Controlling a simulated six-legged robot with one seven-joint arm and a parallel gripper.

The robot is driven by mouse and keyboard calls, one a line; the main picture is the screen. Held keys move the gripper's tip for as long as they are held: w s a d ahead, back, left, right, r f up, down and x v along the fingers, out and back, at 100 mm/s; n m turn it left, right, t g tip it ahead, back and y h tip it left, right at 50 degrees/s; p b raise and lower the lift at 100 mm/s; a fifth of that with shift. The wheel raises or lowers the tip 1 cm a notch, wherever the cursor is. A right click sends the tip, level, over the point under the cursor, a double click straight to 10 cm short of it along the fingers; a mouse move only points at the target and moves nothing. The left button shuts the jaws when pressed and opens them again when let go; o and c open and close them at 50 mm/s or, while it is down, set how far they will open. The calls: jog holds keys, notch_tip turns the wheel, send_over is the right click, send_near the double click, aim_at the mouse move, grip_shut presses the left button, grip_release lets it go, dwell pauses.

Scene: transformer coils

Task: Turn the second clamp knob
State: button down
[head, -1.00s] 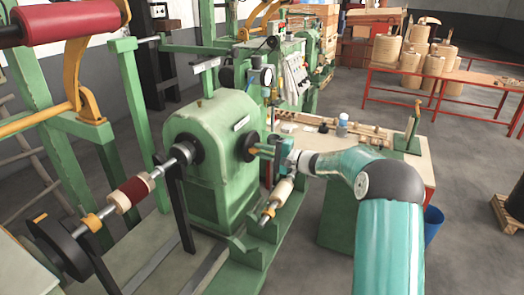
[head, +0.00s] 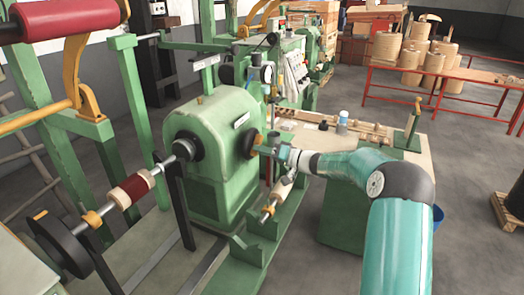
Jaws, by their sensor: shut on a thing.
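A green winding machine (head: 226,150) stands in the middle of the head view. On its right side is a dark round hub (head: 248,143) with an orange rim. A small orange-yellow knob piece (head: 264,150) sticks out beside this hub. My gripper (head: 274,151), on the teal arm coming from the right, is at this piece and appears shut on it. The fingers are small in the picture, and their exact grip is hard to see. Other orange clamp pieces sit on the left shaft (head: 92,219) and on the tilted rod (head: 267,213) below my gripper.
A worktable (head: 410,153) with a bottle (head: 343,118) and wooden parts stands behind my arm. A green rail (head: 262,238) runs below the gripper. A red rack with wooden coils (head: 412,62) is at the back right. The right floor is mostly clear.

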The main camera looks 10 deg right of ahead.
jog(key=shift+w+d+n, duration=0.1)
jog(key=shift+w+n, duration=0.05)
jog(key=shift+n, duration=1.4)
jog(key=shift+w+d+n, duration=0.1)
jog(key=shift+n, duration=1.4)
jog(key=shift+w+d+n, duration=0.1)
jog(key=shift+w+n, duration=0.05)
jog(key=shift+n, duration=1.4)
jog(key=c, duration=1.4)
grip_release()
jog(key=shift+f, duration=0.1)
jog(key=shift+o, duration=0.2)
jog(key=v, duration=1.3)
jog(key=shift+s+d, duration=0.25)
jog(key=shift+d, duration=0.05)
